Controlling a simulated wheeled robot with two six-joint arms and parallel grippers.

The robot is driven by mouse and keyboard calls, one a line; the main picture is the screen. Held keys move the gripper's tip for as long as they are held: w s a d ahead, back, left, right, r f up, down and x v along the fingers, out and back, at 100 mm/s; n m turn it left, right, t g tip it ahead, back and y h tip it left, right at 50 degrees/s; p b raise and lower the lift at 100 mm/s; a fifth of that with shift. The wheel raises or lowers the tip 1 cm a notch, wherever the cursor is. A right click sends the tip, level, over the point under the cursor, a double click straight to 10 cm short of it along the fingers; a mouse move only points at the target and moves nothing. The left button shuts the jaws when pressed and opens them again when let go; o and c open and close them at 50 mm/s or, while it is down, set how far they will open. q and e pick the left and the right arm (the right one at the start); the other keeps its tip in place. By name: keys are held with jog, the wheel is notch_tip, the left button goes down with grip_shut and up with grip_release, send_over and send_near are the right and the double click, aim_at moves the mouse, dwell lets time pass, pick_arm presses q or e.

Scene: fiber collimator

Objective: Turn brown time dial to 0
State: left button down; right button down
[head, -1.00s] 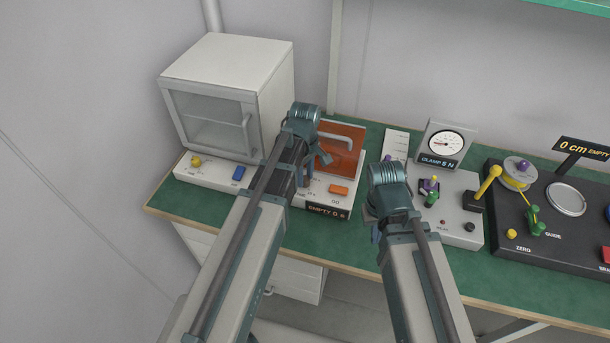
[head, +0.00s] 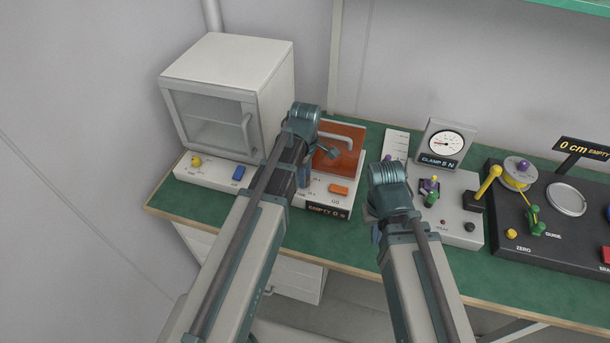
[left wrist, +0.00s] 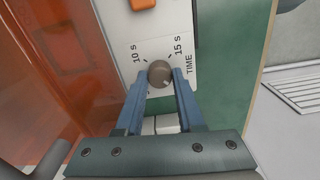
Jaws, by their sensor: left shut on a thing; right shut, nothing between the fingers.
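The brown time dial (left wrist: 159,72) is a round knob on a white panel marked TIME in the left wrist view. The labels 10 S and 15 S are printed beside it. My left gripper (left wrist: 162,78) has one blue finger on each side of the dial and is shut on it. In the head view my left arm hides the dial. The box's display (head: 327,211) reads EMPTY 0 s. My right gripper (head: 376,234) is at the bench's front, left of the clamp box, shut and empty, its fingertips partly hidden by its wrist.
An orange button (head: 339,189) and an orange lid (head: 340,147) with a handle are on the dial's box. A white cabinet (head: 232,85) stands to the left. The clamp box (head: 455,207) with levers and a gauge is to the right. Bare green bench (head: 195,207) shows in front.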

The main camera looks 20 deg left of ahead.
pick_arm(q)
jog(key=c, duration=0.5)
grip_release()
jog(key=shift+r, duration=0.1)
notch_tip(320, 180, up, 14)
jog(key=p, duration=1.3)
jog(key=shift+f+p, duration=0.2)
jog(key=shift+p, duration=0.2)
jog(key=shift+s, duration=0.1)
jog(key=s+d+m, duration=0.3)
jog(key=s+m, duration=0.1)
jog(key=m, duration=0.2)
jog(key=s+d+f+m+b, duration=0.1)
jog(key=s+d+m, duration=0.3)
jog(key=m, duration=0.3)
jog(key=s+d+m+y+b, duration=0.1)
jog(key=s+d+m, duration=0.2)
jog(key=s+m, duration=0.3)
jog(key=shift+s+d+f+m, duration=0.1)
jog(key=shift+d+f+m, duration=0.25)
jog(key=shift+m, duration=0.25)
